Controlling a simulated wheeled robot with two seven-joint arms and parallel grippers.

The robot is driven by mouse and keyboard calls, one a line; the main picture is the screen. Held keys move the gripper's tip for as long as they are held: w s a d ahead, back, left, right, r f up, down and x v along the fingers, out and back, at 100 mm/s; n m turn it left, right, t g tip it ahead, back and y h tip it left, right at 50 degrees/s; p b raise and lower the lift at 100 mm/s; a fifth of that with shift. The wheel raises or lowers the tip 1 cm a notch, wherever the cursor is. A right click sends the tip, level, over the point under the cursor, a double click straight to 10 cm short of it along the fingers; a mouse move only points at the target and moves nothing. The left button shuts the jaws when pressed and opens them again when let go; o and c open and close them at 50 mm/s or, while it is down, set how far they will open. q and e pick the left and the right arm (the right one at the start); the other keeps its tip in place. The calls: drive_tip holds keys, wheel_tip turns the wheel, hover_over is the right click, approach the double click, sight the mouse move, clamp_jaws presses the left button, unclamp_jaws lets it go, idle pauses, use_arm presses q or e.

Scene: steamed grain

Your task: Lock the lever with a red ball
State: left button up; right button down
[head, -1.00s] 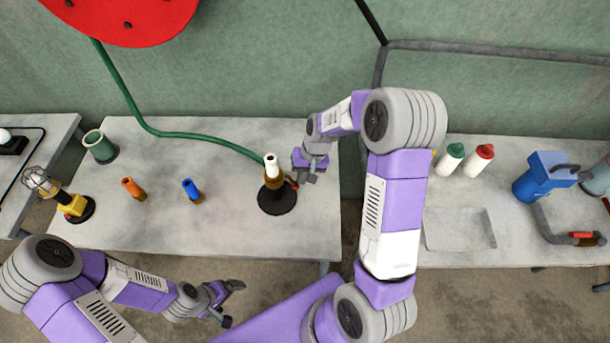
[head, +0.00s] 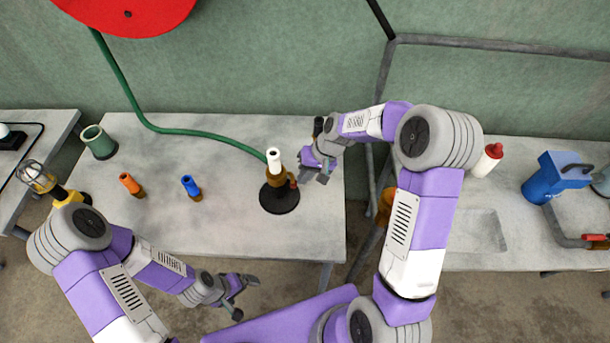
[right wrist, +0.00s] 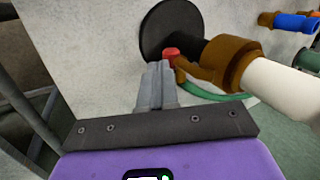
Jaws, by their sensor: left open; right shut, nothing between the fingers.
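The lever's red ball (right wrist: 171,53) sits at the side of a brown fitting (right wrist: 228,62) with a white top, on a black round base (head: 279,200). In the head view the red ball (head: 293,183) is at the right side of the fitting, facing my right gripper. My right gripper (head: 318,177) is shut and empty, just right of the ball. In the right wrist view its fingers (right wrist: 158,82) point at the ball and their tips look very close to it; I cannot tell if they touch. My left gripper (head: 244,296) is open and empty in front of the table.
A green hose (head: 200,136) runs to the fitting from behind. Orange (head: 131,184) and blue (head: 191,187) nozzles stand left on the table (head: 235,237). A yellow lamp and green cup (head: 98,142) are further left. The table's front middle is clear.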

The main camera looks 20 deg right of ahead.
drive_tip(key=s+d+r+p, duration=0.1)
drive_tip(key=d+r+p, duration=0.1)
drive_tip(key=d+r, duration=0.6)
wheel_tip(320, 180, up, 2)
drive_tip(key=shift+s+d+r, duration=0.15)
drive_tip(key=shift+s+d, duration=0.25)
drive_tip(key=shift+p, duration=0.3)
